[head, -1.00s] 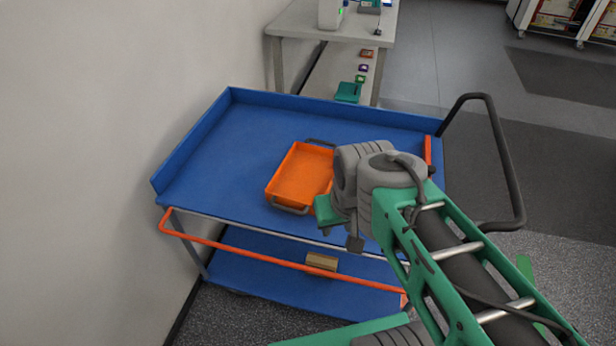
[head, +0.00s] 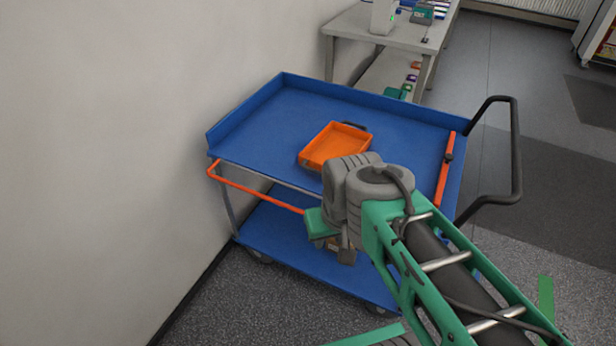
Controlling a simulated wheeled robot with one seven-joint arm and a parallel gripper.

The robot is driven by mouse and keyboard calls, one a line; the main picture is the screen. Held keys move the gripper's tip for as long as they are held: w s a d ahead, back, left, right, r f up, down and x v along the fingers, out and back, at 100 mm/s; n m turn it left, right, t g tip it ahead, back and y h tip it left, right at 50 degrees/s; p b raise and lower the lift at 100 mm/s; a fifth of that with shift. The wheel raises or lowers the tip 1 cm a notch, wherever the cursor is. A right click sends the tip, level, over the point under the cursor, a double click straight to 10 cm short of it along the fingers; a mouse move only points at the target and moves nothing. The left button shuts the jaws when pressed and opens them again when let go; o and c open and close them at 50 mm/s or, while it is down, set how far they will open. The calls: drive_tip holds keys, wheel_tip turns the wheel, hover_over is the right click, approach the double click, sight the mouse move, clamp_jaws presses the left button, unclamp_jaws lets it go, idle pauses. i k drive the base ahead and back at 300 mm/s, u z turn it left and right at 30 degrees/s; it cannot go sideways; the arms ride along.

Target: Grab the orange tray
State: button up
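The orange tray (head: 334,144) lies flat on the upper deck of the blue cart (head: 262,128). It is a shallow, empty rectangle with a dark handle at its far end; its near end is partly hidden by my arm. My arm's grey wrist and green end part reach in front of the cart's near edge, nearer to me than the tray. My gripper (head: 335,242) hangs around there, apart from the tray. Its fingers are too small and hidden to tell whether they are open.
The cart has an orange rail (head: 256,188) along its near side and a black push handle (head: 513,150) at right. A wall stands close on the left. A grey table (head: 405,32) with equipment stands behind. Open floor lies to the right.

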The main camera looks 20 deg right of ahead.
sight(337, 140)
drive_tip(key=k, duration=0.45)
drive_tip(key=u, duration=1.35)
drive_tip(key=i, duration=1.2)
drive_tip(key=z, duration=0.4)
drive_tip(key=i, duration=0.75)
drive_tip(key=z, duration=1.3)
drive_tip(key=i, duration=0.55)
drive_tip(key=z, duration=0.45)
